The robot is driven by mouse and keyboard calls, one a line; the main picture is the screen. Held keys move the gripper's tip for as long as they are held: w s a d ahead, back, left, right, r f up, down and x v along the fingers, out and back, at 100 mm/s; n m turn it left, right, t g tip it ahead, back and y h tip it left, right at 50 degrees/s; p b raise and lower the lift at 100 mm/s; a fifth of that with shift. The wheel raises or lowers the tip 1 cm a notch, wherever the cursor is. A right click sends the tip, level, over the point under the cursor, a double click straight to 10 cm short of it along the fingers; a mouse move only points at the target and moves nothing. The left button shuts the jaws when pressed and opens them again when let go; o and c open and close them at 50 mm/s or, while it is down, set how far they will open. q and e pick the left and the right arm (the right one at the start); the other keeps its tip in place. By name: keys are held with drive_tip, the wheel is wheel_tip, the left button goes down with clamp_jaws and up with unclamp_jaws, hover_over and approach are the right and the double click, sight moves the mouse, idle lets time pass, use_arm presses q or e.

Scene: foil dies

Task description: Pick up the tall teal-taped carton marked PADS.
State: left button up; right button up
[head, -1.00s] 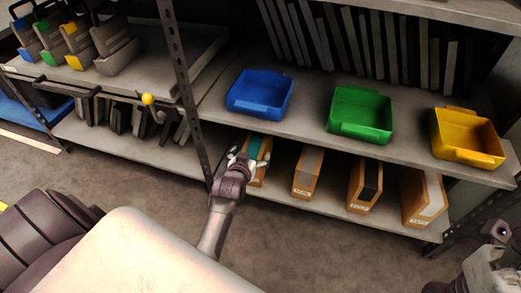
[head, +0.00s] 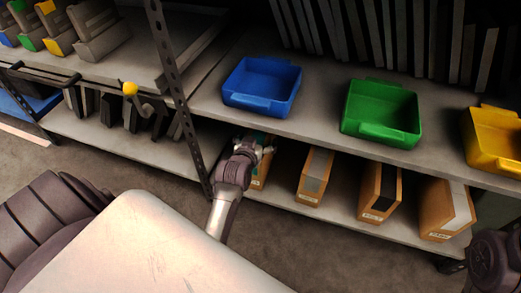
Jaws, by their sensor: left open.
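The teal-taped carton (head: 259,174) stands on the lower shelf, leftmost in a row of tall brown cartons. My left gripper (head: 262,146) is open at its upper front, with the fingers at or around the teal tape. The gripper and wrist hide much of the carton, and its label cannot be read. Whether the fingers touch it cannot be told. Part of my right arm (head: 494,258) shows at the lower right edge; its fingers are not clearly in view.
Other cartons stand to the right, with grey (head: 315,176), black (head: 379,193) and white (head: 446,208) tape. Blue (head: 262,86), green (head: 381,112) and yellow (head: 494,139) bins sit on the shelf above. A perforated metal post (head: 181,95) stands just left of my gripper.

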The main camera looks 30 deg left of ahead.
use_arm(q)
drive_tip(key=shift+c, duration=0.3)
drive_tip(key=c, duration=1.6)
drive_tip(key=shift+r, duration=0.15)
drive_tip(key=shift+c, duration=0.5)
